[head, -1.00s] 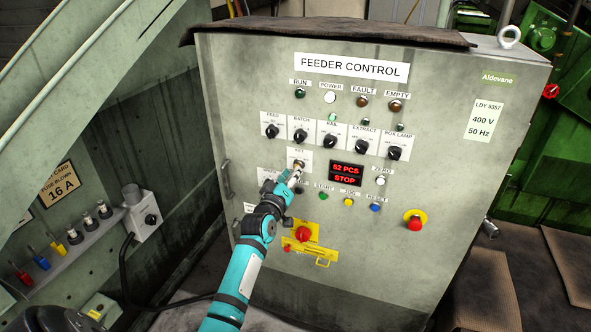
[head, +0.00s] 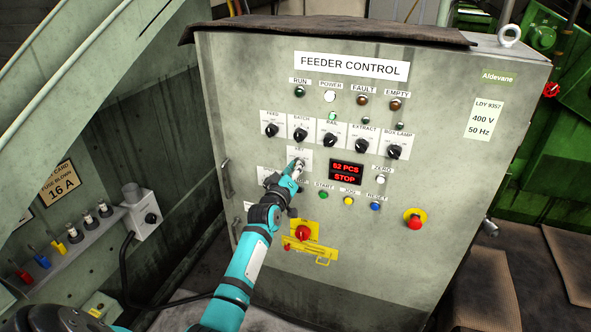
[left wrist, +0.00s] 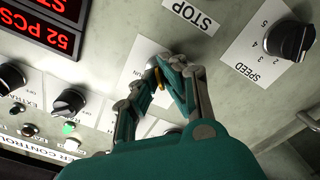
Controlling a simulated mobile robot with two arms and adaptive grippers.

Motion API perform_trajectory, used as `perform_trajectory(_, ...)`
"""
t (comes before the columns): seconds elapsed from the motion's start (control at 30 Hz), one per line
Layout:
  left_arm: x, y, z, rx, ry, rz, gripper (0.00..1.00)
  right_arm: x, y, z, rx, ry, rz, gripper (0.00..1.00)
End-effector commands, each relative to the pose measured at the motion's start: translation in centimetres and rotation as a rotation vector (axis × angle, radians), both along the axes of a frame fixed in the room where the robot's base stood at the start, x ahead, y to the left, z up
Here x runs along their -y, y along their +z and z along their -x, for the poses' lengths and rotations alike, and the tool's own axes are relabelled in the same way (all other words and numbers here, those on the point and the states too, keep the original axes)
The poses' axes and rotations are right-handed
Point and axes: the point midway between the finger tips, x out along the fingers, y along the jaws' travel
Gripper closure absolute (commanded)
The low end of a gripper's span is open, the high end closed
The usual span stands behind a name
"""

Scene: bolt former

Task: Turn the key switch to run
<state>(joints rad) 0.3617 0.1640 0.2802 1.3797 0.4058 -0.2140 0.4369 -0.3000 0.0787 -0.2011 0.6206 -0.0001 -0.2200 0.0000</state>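The key switch sits on a white plate (head: 304,154) marked KEY, left of the red display on the feeder control cabinet. My left gripper (head: 298,165) is at this switch and covers most of it in the head view. In the left wrist view, the fingertips of my left gripper (left wrist: 167,64) come together at the switch's white plate (left wrist: 143,58). A bit of brass, apparently the key switch (left wrist: 160,78), shows between the fingers. The fingers look closed on it, but the key's exact angle is hidden. My right gripper is not in view.
Selector knobs (head: 301,136) stand in a row above the switch. The display (head: 346,173) reads 52 PCS and STOP. A speed knob (left wrist: 291,41) shows close in the left wrist view.

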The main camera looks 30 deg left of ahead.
Motion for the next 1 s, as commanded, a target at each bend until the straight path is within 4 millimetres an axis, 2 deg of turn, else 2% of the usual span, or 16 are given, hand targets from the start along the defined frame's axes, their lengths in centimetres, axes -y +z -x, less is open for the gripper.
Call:
perform_trajectory(0.27,0.0,0.0,0.0,-0.007,-0.001,-0.028,1.0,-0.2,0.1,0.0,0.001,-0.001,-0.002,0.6)
perform_trajectory(0.47,0.0,0.0,0.0,-0.032,-0.001,-0.123,1.0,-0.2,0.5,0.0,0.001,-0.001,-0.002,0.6)
perform_trajectory(1.0,0.0,0.0,0.0,-0.146,-0.001,-0.596,1.0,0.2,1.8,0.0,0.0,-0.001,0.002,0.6)
